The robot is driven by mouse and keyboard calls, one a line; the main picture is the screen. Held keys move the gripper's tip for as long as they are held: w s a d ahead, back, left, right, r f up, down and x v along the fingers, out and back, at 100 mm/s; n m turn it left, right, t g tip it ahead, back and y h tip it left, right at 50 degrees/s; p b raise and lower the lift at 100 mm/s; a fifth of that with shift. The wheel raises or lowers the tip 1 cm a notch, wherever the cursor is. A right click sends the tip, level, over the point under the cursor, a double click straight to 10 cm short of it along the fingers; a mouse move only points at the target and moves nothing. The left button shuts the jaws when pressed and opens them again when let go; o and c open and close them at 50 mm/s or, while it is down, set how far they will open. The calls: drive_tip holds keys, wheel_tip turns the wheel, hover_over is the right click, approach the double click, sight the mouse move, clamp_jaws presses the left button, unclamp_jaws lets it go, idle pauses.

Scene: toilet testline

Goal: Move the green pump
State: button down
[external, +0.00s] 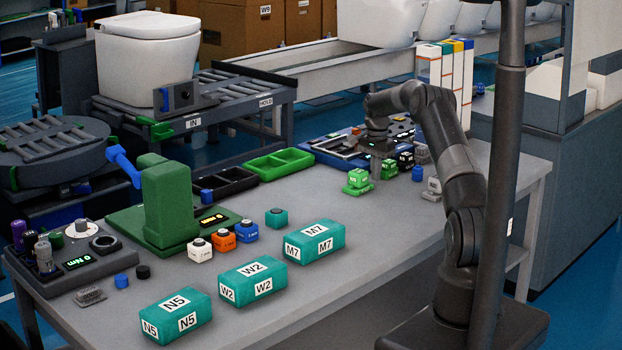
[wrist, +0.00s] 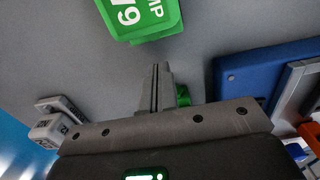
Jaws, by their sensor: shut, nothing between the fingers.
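A green pump block (external: 357,182) with a white label stands on the table, left of my gripper in the external view. In the wrist view a green labelled block (wrist: 145,15), partly cut off by the top edge, lies beyond the fingertips and apart from them. A second green block (external: 389,169) stands just right of my gripper; a green part (wrist: 183,95) shows behind the fingers in the wrist view. My gripper (external: 376,176) points down between the two green blocks. In the wrist view its fingers (wrist: 158,68) are together and hold nothing.
A blue tray (external: 340,152) lies behind my gripper. A black block (external: 405,160) and a pale block (external: 433,188) stand to the right. Teal boxes (external: 315,242) line the front. The table between the green pump and the teal boxes is clear.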

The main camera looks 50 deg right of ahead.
sight(368, 171)
drive_tip(key=shift+a+r, duration=0.2)
drive_tip(key=shift+a, duration=0.75)
drive_tip(key=shift+a+r, duration=0.15)
drive_tip(key=shift+a, duration=0.75)
drive_tip(key=a, duration=2)
drive_tip(key=shift+a, duration=0.25)
drive_tip(key=d, duration=0.4)
drive_tip(key=shift+w+d+r, duration=0.1)
drive_tip(key=shift+d+r, duration=0.1)
wheel_tip(368, 171, up, 10)
drive_tip(key=shift+a, duration=0.2)
